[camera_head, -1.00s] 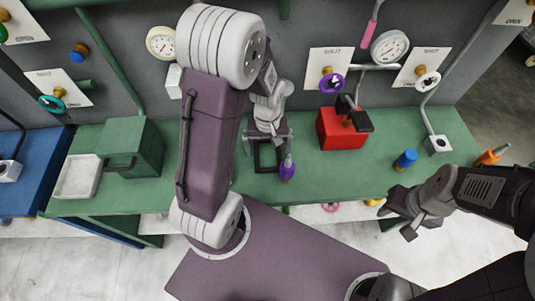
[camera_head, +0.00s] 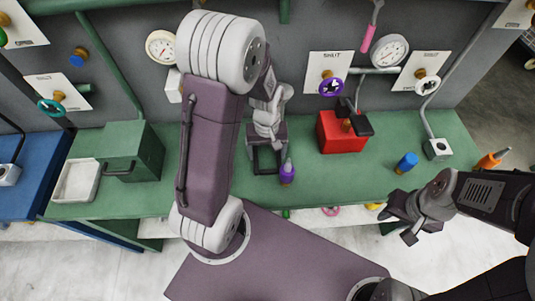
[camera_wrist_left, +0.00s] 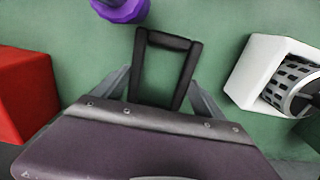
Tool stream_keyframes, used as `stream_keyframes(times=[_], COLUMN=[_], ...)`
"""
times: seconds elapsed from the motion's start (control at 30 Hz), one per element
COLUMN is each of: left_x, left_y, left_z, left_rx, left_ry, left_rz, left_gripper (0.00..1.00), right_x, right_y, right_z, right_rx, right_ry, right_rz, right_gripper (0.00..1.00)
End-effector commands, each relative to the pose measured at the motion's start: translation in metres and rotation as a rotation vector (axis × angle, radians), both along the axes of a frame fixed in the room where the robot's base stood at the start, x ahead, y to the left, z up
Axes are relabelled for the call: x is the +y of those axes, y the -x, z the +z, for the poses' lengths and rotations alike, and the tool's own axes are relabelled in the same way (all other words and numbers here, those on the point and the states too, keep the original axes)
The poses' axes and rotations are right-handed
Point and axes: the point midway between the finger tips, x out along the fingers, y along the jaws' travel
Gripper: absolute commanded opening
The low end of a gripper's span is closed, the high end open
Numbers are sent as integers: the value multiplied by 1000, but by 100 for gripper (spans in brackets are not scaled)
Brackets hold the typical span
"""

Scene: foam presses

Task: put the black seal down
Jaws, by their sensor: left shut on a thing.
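The black seal, a rectangular black frame (camera_wrist_left: 193,62), shows in the left wrist view against the green bench top. It also shows in the head view, below the gripper on the bench (camera_head: 265,172). My left gripper (camera_wrist_left: 160,95) is shut on its near end, one finger on each side. The gripper's jaws partly cover that end. I cannot tell whether the seal touches the bench. My right gripper (camera_head: 398,222) is at the bench's right front, open and empty, apart from any object.
A purple-topped bottle (camera_head: 287,175) stands close to the right of the seal. A red press (camera_head: 335,138) and a blue cylinder (camera_head: 406,161) stand further right. A green box (camera_head: 130,150) and a white tray (camera_head: 78,182) are at the left. Bench space between is clear.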

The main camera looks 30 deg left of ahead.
Motion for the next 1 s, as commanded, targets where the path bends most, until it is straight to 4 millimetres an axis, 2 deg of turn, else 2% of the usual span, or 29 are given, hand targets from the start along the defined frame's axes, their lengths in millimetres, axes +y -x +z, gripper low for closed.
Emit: stream_keyframes(times=[0.2,0.5,0.63,0.8,1.0], left_x=[28,26,26,26,25], left_y=[31,27,28,28,29], left_z=[-3,81,111,132,137], left_rx=[4,-4,-3,1,4], left_ry=[0,-1,-1,0,0], left_rz=[9,2,2,2,2], left_gripper=[40,40,40,40,40], right_x=[0,0,0,0,0], right_y=[0,0,0,0,0], right_z=[-9,14,19,21,21], right_rx=[0,0,0,0,0], right_ry=[0,0,0,0,0], right_rz=[0,0,0,0,0], right_gripper=[35,35,35,35,35])
